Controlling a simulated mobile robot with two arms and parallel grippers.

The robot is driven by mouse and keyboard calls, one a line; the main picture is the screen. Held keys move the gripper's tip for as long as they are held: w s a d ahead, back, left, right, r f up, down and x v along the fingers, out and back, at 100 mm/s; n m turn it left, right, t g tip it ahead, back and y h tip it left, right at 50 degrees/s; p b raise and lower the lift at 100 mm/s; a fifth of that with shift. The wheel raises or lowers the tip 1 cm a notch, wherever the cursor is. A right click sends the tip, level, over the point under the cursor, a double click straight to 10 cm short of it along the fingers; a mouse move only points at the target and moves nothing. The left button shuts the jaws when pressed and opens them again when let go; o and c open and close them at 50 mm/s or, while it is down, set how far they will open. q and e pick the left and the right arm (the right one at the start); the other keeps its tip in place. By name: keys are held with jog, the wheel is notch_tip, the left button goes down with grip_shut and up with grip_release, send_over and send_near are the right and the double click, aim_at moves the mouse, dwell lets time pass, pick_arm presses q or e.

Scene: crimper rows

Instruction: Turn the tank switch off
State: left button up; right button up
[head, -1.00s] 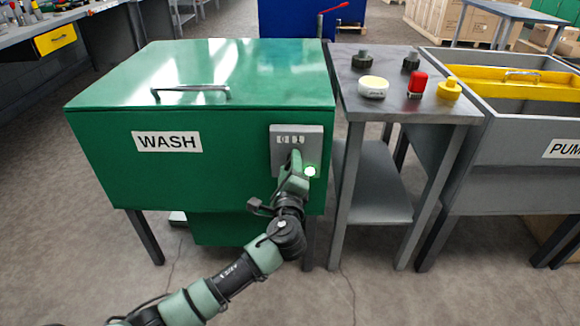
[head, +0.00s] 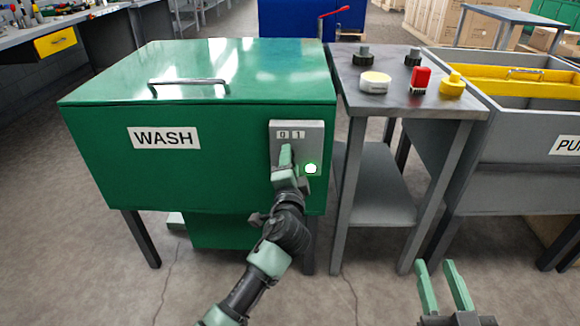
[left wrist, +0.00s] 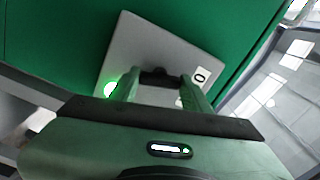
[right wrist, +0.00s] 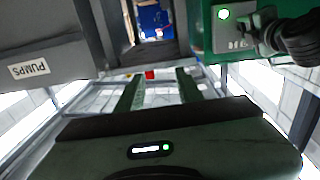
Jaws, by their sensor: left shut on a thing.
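The green tank marked WASH (head: 100,165) carries a grey switch plate (head: 316,148) at the right of its front. The plate has 0 and 1 labels at its top and a lit lamp (head: 311,168) at its lower right. My left gripper (head: 286,150) is at the plate below the labels and hides the switch in the head view. In the left wrist view a dark knob (left wrist: 158,77) shows between its fingertips, and the gripper is shut on it. Its pointing direction is hard to tell. My right gripper (head: 438,265) is open and empty, low in front of the side table.
A grey side table (head: 345,90) right of the tank holds a red block (head: 420,78), a white-topped round piece (head: 374,82), a yellow piece (head: 452,85) and dark knobs. A grey PUMPS bin (head: 530,170) stands farther right. Floor in front is clear.

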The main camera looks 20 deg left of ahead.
pick_arm(q)
jog(key=shift+f+n+b, duration=0.1)
jog(key=shift+n+b, duration=0.35)
jog(key=shift+n, duration=0.95)
pick_arm(e)
jog(key=shift+s+a+r+t+y, duration=0.15)
jog(key=shift+r+t+y, duration=0.15)
jog(key=shift+r+t, duration=0.8)
jog(key=shift+s+a+r+t+y, duration=0.15)
jog(key=shift+r+t+y, duration=0.25)
jog(key=shift+r, duration=1.15)
pick_arm(q)
jog(key=o, duration=1.4)
jog(key=shift+c, duration=0.2)
jog(key=p+v, duration=0.1)
jog(key=v, duration=0.7)
pick_arm(e)
notch_tip(320, 180, down, 6)
jog(key=g+h, duration=0.1)
jog(key=g, duration=0.2)
jog(key=shift+w+d+f+g, duration=0.2)
jog(key=shift+w+d+g, duration=0.1)
jog(key=shift+d, duration=0.1)
